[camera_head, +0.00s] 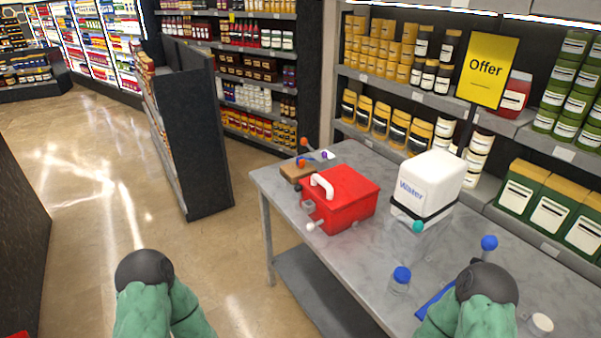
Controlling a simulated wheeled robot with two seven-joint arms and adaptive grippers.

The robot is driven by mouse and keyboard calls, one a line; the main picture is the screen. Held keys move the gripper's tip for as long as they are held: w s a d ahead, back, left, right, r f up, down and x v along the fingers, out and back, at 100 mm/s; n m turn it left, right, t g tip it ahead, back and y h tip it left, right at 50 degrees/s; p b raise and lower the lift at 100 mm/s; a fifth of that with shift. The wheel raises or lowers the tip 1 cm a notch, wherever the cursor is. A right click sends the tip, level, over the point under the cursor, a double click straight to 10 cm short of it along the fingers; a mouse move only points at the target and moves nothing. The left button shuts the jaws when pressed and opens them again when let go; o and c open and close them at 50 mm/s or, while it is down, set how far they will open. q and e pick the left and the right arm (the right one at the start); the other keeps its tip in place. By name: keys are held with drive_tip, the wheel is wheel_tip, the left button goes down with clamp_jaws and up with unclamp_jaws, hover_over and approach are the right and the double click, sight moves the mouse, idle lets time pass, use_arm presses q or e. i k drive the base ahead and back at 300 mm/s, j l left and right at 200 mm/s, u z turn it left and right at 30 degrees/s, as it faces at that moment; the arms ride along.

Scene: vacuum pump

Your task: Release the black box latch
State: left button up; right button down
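I see no clearly black box on the table. A red box (347,197) with a curved white handle (322,186) stands near the table's left end. A small grey fitting (308,206) and a white knob (312,226) are on its left side; I cannot tell whether either is a latch. A white container marked Water (428,184) stands right of it, with a black band around its lower part and a teal knob (417,227). My two arms show at the bottom left and bottom right as green links with dark rounded ends. No gripper fingers are visible.
The grey table (372,262) also carries a brown block with coloured balls (302,168), a blue-capped bottle (401,279), a blue-ball piece (489,243) and a white-topped item (541,324). Stocked shelves and a yellow Offer sign (487,69) stand behind. Open floor lies left.

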sight(298, 188)
drive_tip(key=i+j, duration=0.7)
drive_tip(key=i+j+z, duration=0.15)
drive_tip(key=i+j, duration=0.5)
drive_tip(key=j, duration=0.1)
